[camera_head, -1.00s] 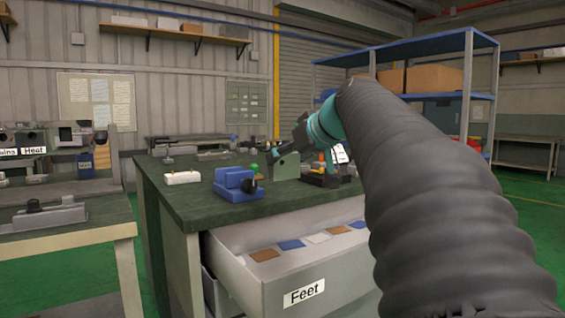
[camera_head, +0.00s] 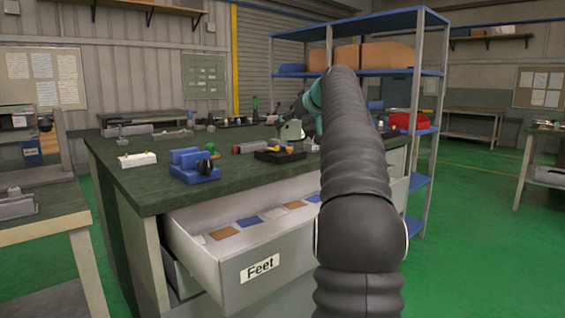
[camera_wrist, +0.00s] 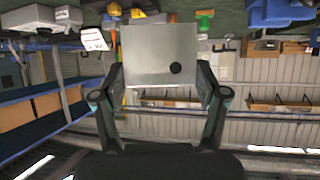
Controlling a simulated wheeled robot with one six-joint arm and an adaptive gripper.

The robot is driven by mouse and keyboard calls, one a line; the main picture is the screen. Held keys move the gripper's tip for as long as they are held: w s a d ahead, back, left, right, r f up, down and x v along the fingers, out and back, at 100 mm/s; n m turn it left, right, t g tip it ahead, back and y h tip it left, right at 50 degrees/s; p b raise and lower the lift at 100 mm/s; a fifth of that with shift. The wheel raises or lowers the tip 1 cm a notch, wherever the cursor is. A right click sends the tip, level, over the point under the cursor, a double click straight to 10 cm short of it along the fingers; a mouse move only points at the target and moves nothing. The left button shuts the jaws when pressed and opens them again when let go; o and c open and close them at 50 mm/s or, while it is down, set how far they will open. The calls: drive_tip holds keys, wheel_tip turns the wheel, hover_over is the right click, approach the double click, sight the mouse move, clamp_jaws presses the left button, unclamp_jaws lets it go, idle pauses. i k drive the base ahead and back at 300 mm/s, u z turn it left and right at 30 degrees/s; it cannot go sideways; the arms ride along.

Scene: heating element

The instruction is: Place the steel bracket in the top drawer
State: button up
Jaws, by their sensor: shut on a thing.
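The steel bracket is a flat grey plate with a dark round hole; in the wrist view the bracket (camera_wrist: 150,55) stands between the fingers of my gripper (camera_wrist: 160,84), which is shut on it. In the head view the bracket (camera_head: 291,130) is small, over the far part of the workbench, and my arm hides most of the gripper. The top drawer (camera_head: 262,269), labelled "Feet", is pulled open at the front of the bench. Several white, blue and brown flat pieces lie inside it. My arm covers its right part.
The green-topped workbench (camera_head: 145,187) holds a blue vise (camera_head: 194,168), a white block (camera_head: 137,160) and a black tray (camera_head: 280,155). A lower drawer (camera_head: 180,279) is slightly open beneath. A blue-and-grey shelf rack (camera_head: 416,100) stands behind right. Green floor at right is clear.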

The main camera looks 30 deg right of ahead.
sight(271, 231)
drive_tip(key=z, duration=3.2)
drive_tip(key=k, duration=1.8)
drive_tip(key=u, duration=2.1)
drive_tip(key=i, duration=1)
drive_tip(key=u, duration=0.05)
